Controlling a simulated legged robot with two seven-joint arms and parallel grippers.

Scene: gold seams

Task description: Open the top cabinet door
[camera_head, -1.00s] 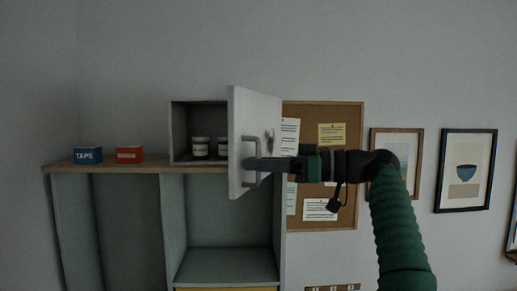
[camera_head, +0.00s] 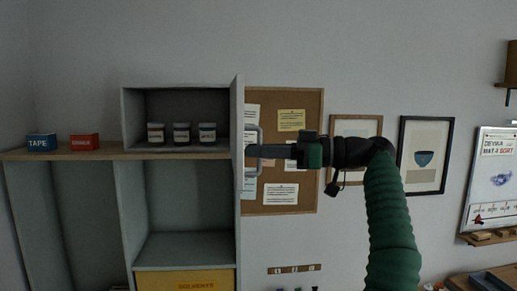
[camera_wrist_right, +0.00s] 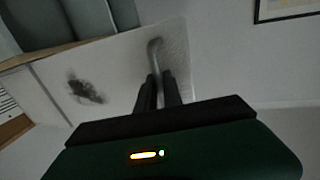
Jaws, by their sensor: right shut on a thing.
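The top cabinet (camera_head: 130,122) is a grey box on the wooden shelf, and its inside is in view. Its door (camera_head: 239,110) stands swung out, seen nearly edge-on at the cabinet's right side. The door's grey bar handle (camera_head: 259,133) faces right. My right gripper (camera_head: 257,151) is shut on the handle; in the right wrist view its two dark fingers (camera_wrist_right: 158,92) close around the handle (camera_wrist_right: 153,50) in front of the pale door panel (camera_wrist_right: 110,70). My left gripper is not in view.
Several white jars (camera_head: 181,133) stand inside the cabinet. A blue TAPE box (camera_head: 41,143) and a red box (camera_head: 85,142) sit on the wooden shelf (camera_head: 60,154). A yellow bin (camera_head: 190,280) is below. A corkboard (camera_head: 290,190) and framed pictures (camera_head: 424,160) hang behind my arm.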

